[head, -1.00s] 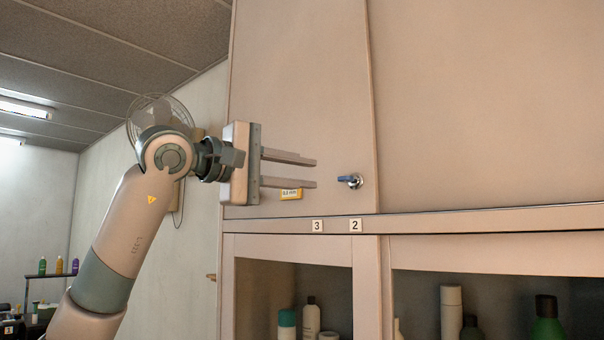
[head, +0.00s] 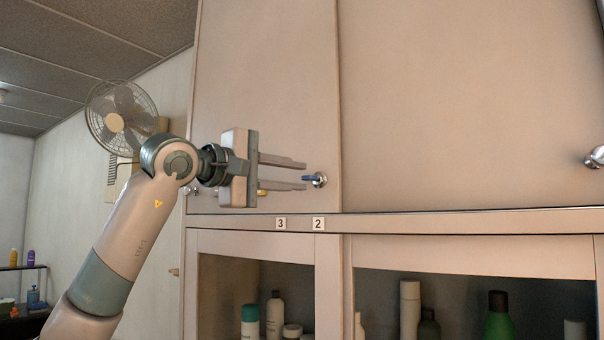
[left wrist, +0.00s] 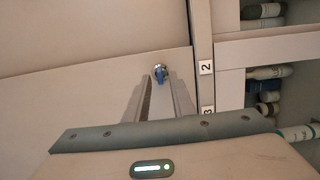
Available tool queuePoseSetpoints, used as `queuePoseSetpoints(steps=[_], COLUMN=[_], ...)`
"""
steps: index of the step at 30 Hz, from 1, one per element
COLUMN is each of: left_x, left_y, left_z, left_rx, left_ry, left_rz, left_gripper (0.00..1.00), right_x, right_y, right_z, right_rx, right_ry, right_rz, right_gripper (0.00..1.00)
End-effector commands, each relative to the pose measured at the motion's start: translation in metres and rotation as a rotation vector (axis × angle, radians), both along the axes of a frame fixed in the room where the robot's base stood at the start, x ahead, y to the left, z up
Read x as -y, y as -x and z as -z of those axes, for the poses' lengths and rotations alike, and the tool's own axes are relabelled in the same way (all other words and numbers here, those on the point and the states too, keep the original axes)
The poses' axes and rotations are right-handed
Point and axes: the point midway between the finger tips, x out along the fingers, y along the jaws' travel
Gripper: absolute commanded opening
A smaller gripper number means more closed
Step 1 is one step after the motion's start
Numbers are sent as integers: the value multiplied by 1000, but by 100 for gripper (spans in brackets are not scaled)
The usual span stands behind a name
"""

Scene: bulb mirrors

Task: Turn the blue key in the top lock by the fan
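The blue key (head: 309,178) sits in a round silver lock (head: 321,179) low on the upper cabinet door, above the label 2. The key and lock also show in the left wrist view (left wrist: 160,75). My left gripper (head: 305,175) comes in from the left, its two fingers apart and empty. The fingertips are close to the key, one above and one below its level in the head view. In the left wrist view the key appears just beyond the fingertips, between them; I cannot tell if they touch it. The fan (head: 120,118) is on the left wall. My right gripper is out of view.
A yellow tag (head: 263,192) on the door is partly hidden behind my left gripper. A silver knob (head: 596,157) is at the far right. Bottles (head: 410,310) stand behind the lower doors. A ledge (head: 450,222) runs below the upper doors.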

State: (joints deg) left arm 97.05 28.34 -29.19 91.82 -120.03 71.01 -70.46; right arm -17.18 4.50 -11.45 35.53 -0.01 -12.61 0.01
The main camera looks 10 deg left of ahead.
Motion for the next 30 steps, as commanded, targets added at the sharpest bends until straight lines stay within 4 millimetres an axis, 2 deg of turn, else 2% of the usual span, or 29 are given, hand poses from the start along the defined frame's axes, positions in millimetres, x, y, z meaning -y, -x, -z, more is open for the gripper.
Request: queuePoseSetpoints(steps=[5,29,30], left_x=[11,13,13], left_y=[-15,-19,-19], left_z=[-2,0,0], left_rx=[-2,1,1], left_ry=[2,1,1], left_rz=[2,0,0], left_gripper=[23,23,16], right_x=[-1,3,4], right_y=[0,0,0], right_z=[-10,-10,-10], right_rx=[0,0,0], right_ry=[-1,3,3], right_rz=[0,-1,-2], right_gripper=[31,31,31])
